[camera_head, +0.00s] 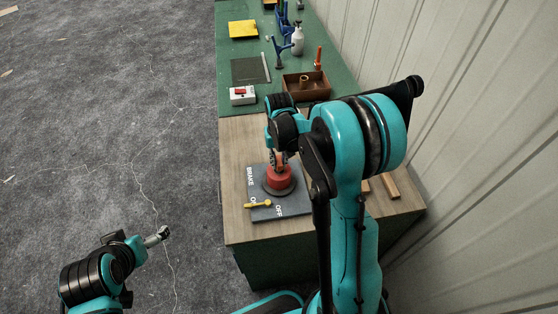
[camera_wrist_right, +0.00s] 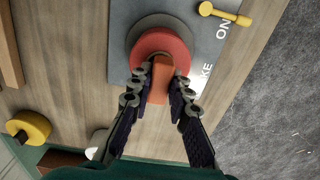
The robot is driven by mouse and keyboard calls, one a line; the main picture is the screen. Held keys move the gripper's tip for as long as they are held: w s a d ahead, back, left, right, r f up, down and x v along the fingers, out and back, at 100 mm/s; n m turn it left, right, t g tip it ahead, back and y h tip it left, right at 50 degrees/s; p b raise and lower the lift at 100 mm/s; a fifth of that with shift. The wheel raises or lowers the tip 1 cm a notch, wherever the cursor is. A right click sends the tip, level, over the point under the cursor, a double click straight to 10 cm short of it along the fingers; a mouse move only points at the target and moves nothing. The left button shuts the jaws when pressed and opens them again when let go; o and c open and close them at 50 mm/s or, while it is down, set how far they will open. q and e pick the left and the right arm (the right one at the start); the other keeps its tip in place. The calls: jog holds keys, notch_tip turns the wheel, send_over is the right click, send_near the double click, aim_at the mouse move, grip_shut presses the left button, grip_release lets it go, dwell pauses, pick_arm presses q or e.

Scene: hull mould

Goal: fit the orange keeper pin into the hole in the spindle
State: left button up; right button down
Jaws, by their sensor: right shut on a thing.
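My right gripper (camera_head: 280,160) reaches down over the red spindle (camera_head: 279,178), which stands on a grey plate (camera_head: 292,206) lettered BRAKE, ON and OFF. In the right wrist view the gripper (camera_wrist_right: 162,86) is shut on the orange keeper pin (camera_wrist_right: 160,80), seen as a small block between the fingertips. The pin overlaps the edge of the red spindle (camera_wrist_right: 152,44) there. The hole is hidden, so I cannot tell whether the pin is in it. My left gripper (camera_head: 158,236) is over the floor, away from the bench; its jaws are too small to read.
A yellow lever (camera_head: 258,204) lies on the plate near the ON mark. Wooden pieces (camera_head: 389,186) lie at the right of the bench. A brown tray (camera_head: 318,84), a white box with a red top (camera_head: 242,95) and a white bottle (camera_head: 297,40) stand farther back. A wall borders the right side.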

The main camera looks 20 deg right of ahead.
aim_at(279, 162)
jog(key=shift+f+b, duration=0.55)
jog(key=shift+f, duration=0.15)
jog(key=c, duration=1.3)
grip_release()
jog(key=shift+c, duration=0.2)
notch_tip(279, 162, up, 12)
jog(key=shift+s, duration=0.1)
jog(key=s+a+f+n+t+b, duration=0.1)
jog(key=s+a+f+t+b, duration=0.2)
jog(key=s, duration=0.5)
jog(key=s+a+f+n+t+b, duration=0.2)
jog(key=s+a+f+t+b, duration=0.2)
jog(key=s+b, duration=0.2)
jog(key=s, duration=0.2)
jog(key=shift+s+a, duration=0.2)
jog(key=shift+s, duration=0.15)
